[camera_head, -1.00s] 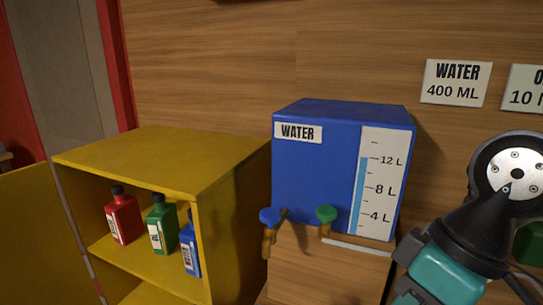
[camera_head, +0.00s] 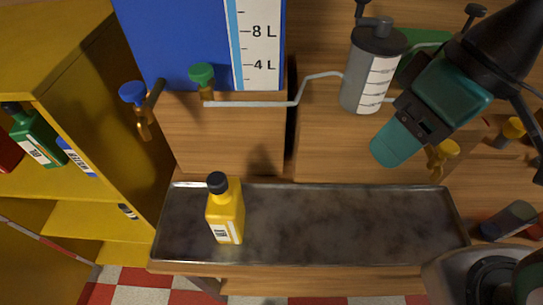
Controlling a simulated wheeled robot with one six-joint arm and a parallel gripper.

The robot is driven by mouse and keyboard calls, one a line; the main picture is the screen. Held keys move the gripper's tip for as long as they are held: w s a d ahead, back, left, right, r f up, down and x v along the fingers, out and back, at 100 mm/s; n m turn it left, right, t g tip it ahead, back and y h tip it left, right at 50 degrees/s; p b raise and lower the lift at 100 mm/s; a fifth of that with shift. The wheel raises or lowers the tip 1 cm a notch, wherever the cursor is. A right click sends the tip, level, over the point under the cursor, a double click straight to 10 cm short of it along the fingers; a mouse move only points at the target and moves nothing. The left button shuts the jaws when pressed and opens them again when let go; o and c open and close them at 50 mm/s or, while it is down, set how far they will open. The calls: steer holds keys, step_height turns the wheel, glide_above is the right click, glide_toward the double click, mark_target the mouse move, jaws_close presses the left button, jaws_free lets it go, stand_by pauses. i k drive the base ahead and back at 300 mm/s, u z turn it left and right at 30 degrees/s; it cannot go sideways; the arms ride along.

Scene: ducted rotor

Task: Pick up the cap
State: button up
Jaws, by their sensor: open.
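A black cap (camera_head: 217,183) sits on top of an upright yellow bottle (camera_head: 226,217) with a white label. The bottle stands near the left end of a dark metal tray (camera_head: 340,262). My teal and black gripper (camera_head: 397,142) hangs at the upper right, above and right of the tray, well apart from the cap. It is open and holds nothing that I can see; its fingertips are not clear. I cannot tell from the task which cap is meant.
A blue water tank (camera_head: 190,45) with a blue tap (camera_head: 133,93) and a green tap (camera_head: 202,75) stands behind the tray. A grey graduated cylinder (camera_head: 372,70) and a pipe stand near my gripper. The yellow cabinet (camera_head: 105,120) borders the left. The tray's middle is clear.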

mark_target(216, 182)
steer(key=z, duration=2.75)
steer(key=k, duration=1.65)
steer(key=u, duration=2.05)
